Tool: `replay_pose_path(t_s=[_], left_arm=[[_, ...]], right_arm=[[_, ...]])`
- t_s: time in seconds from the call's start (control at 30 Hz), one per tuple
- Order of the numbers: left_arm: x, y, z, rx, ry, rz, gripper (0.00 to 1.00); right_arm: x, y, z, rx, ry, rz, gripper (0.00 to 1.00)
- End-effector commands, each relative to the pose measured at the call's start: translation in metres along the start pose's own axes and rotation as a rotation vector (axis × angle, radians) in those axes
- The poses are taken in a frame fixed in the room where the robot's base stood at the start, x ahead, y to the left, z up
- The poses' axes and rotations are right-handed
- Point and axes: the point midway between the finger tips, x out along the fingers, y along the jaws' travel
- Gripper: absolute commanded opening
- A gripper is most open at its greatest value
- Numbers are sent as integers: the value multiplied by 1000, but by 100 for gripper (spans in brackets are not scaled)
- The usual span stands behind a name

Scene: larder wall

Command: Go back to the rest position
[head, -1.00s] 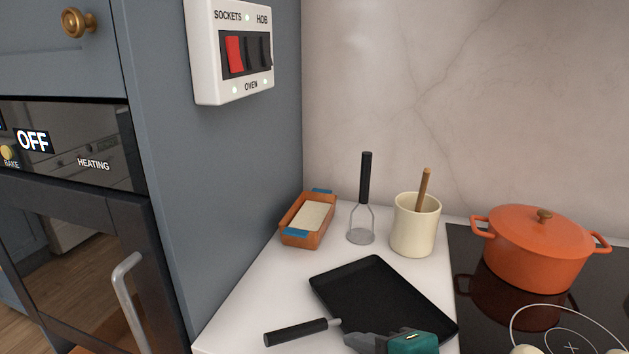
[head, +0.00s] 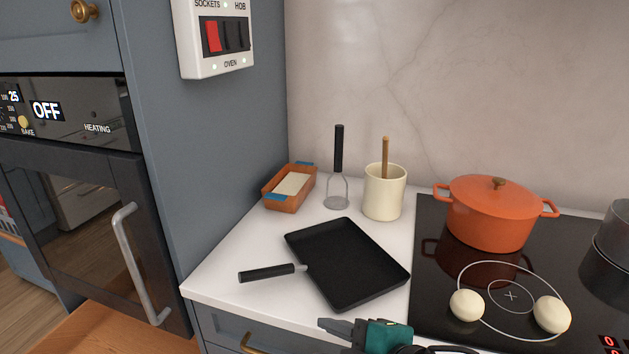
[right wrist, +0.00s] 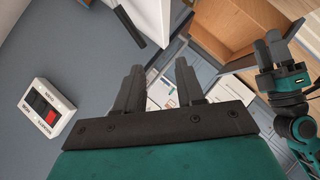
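My right gripper (right wrist: 158,85) shows in the right wrist view with its two dark fingers apart and nothing between them. In the head view, a teal gripper with dark fingers pointing left (head: 334,325), which I take to be my right one, is at the bottom edge, in front of the worktop and clear of the black pan (head: 345,262). My left gripper (right wrist: 276,52) shows at the right of the right wrist view; whether its fingers are apart is unclear. It is not seen in the head view.
On the white worktop (head: 225,250) stand an orange loaf dish (head: 285,204), a masher (head: 338,160) and a cream pot (head: 383,195). An orange casserole (head: 490,220) is on the hob (head: 430,300). A tall cabinet side (head: 210,130) with a switch panel (head: 188,60) bounds the left.

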Motion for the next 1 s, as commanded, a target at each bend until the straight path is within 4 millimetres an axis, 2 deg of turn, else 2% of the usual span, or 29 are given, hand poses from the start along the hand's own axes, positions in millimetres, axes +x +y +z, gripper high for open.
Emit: replay_pose_path(t_s=[0.13, 0.27, 0.37, 0.47, 0.63, 0.7, 0.8, 0.9, 1.0], left_arm=[[2, -3, -5, 3, 10, -4, 43], [2, -2, -4, 2, 9, -4, 43], [1, -2, -4, 2, 8, -3, 43], [0, -2, -2, 2, 5, -3, 43], [-1, 0, 1, 1, -2, 0, 43], [-1, 0, 1, 1, -3, 0, 43], [-1, 0, 2, 1, -3, 1, 43], [-1, 0, 2, 1, -3, 1, 43], [-1, 0, 2, 1, -3, 2, 43]], right_arm=[[17, -7, -4, 209, 53, 37, 38], [28, -12, 9, 418, 67, 86, 38], [34, -23, 31, 579, 48, 130, 38], [35, -41, 62, 739, 5, 177, 38], [20, -94, 127, 988, -127, 262, 38], [8, -121, 152, 1069, -191, 294, 38], [-11, -155, 179, 1151, -274, 331, 38], [-26, -179, 196, 1199, -331, 354, 38], [-34, -189, 203, 1218, -356, 366, 38]])
